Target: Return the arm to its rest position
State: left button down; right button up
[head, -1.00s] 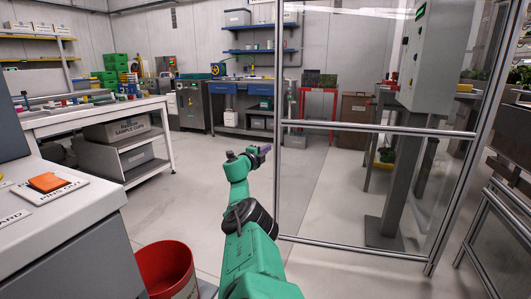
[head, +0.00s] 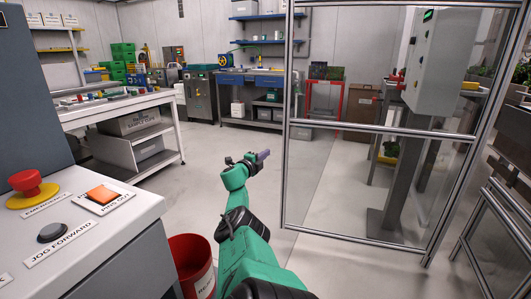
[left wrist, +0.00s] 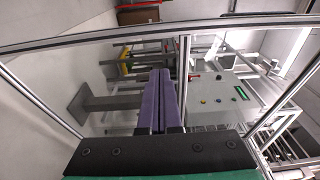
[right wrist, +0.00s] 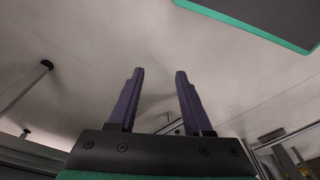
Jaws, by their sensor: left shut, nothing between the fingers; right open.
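My left arm reaches forward over the floor in the head view, with its gripper (head: 262,155) small at the far end, pointing right. In the left wrist view the left gripper's purple fingers (left wrist: 159,102) lie together with nothing between them. The right gripper is outside the head view. In the right wrist view its two purple fingers (right wrist: 155,95) stand apart and empty, with pale floor or wall behind them.
A framed clear panel (head: 375,170) stands close to the right of the left arm. A console (head: 110,235) with a red emergency button (head: 34,186) and an orange button (head: 103,194) is at the left. A red bin (head: 191,265) stands beside the arm. Open floor lies ahead.

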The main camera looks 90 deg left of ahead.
pick_arm(q)
jog(key=s+d+p, duration=0.2)
jog(key=s+p, duration=0.1)
jog(key=s, duration=0.2)
jog(key=shift+s+d, duration=0.25)
jog(key=shift+d, duration=0.1)
pick_arm(e)
notch_tip(320, 180, down, 9)
jog(key=s+d, duration=0.1)
jog(key=s, duration=0.1)
jog(key=shift+d, duration=0.35)
pick_arm(q)
jog(key=shift+r, duration=0.1)
